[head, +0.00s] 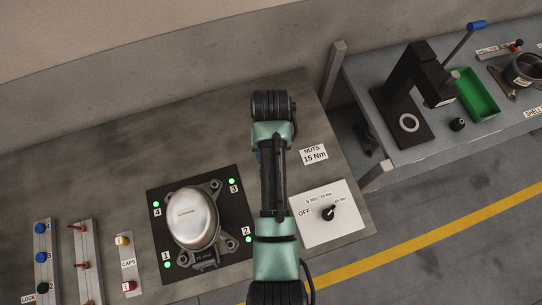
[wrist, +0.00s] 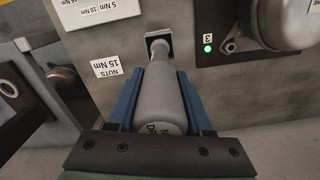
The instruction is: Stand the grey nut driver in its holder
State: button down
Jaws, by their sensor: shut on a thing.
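The grey nut driver (wrist: 157,95) is in my gripper (wrist: 157,78), whose blue fingers are closed on both sides of its body in the wrist view. Its narrow neck points away from my wrist, toward the dark square holder (wrist: 155,38) on the bench. The neck end overlaps the holder's opening in the picture; I cannot tell whether it is inside or just above. A "NUTS 15 Nm" label (wrist: 107,66) lies beside the holder, and also shows in the head view (head: 314,154). In the head view my arm hides the driver, the holder and my gripper.
A silver compressor (head: 192,218) stands on a black plate (head: 160,192) with lit green lamps, left of my arm. A white panel with a black knob (head: 328,213) is at right. Racks of coloured parts stand far left. A second bench (head: 365,85) holds a press and a green tray (head: 477,95).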

jog(key=shift+f, duration=1.45)
jog(key=shift+c, duration=1.5)
grip_release()
notch_tip(320, 180, up, 11)
jog(key=shift+r, duration=0.2)
jog(key=shift+r+p, duration=0.5)
